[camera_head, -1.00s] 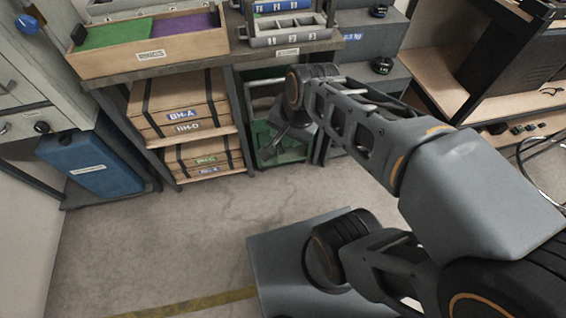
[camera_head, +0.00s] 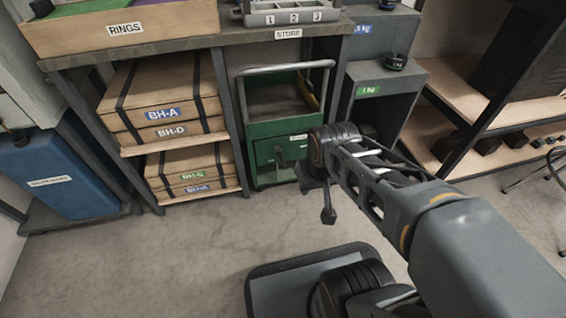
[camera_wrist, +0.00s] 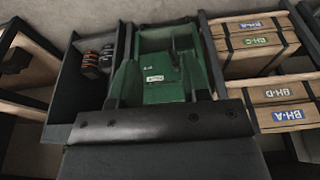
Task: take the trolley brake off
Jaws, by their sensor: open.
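The green trolley (camera_head: 252,130) stands in the bay under the bench, with its grey push handle raised at the top. A small dark lever (camera_head: 280,157) sits on its front panel, below and left of a white label. The wrist view also shows the trolley (camera_wrist: 142,95) and the lever (camera_wrist: 173,49), turned the other way up. My gripper (camera_head: 328,214) hangs in front and to the right of the trolley, apart from the lever. It is open and holds nothing visible; its fingers are hard to separate. A dark part of it crosses the bottom of the wrist view.
Shelves of boxes (camera_head: 165,115) stand left of the trolley, with a bench post between. A blue container (camera_head: 50,170) is farther left. The bench top (camera_head: 190,45) is above. Concrete floor (camera_head: 200,250) in front is clear.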

